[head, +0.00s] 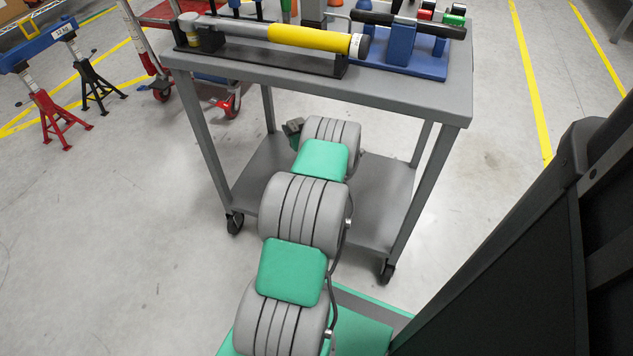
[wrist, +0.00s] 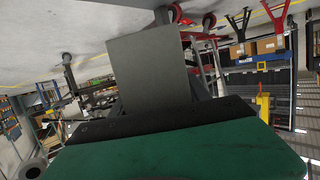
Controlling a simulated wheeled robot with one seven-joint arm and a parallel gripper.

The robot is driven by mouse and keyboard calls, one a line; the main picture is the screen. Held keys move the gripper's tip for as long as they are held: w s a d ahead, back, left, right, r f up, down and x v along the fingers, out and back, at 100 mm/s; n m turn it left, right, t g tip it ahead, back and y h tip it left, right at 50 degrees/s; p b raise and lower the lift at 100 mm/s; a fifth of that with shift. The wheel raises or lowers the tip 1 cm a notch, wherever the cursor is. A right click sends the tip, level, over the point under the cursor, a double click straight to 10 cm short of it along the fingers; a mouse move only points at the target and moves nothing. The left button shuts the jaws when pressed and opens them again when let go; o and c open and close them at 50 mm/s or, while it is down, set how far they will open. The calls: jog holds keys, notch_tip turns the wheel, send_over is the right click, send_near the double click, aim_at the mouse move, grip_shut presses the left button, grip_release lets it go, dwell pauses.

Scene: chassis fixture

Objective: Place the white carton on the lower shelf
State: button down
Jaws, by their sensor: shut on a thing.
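In the wrist view a plain, shaded pale grey block, which appears to be the white carton (wrist: 148,65), stands out directly beyond the dark edge of my gripper (wrist: 160,120). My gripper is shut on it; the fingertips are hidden. In the head view my arm reaches down over the lower shelf (head: 380,205) of a grey cart. A dark end part of my arm shows over the shelf's left half, below the cart top. The carton is hidden in that view. I cannot tell whether the carton touches the shelf.
The cart top (head: 420,85) overhangs the shelf and carries a yellow-and-grey cylinder (head: 300,38) and a blue fixture (head: 405,50). Cart legs stand at the corners. A red stand (head: 62,115) and a black stand (head: 92,80) are at left. The floor in front is clear.

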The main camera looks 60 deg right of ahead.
jog(key=w+a+f+b, duration=0.2)
jog(key=a+f, duration=0.2)
jog(key=w+a+f+b, duration=0.2)
jog(key=a+f, duration=0.2)
jog(key=w+a+f+b, duration=0.1)
jog(key=a+f+b, duration=0.1)
jog(key=a+f, duration=0.2)
jog(key=shift+w+a+f, duration=0.25)
jog(key=shift+w+f, duration=0.15)
jog(key=shift+f, duration=0.15)
jog(key=c, duration=0.5)
grip_release()
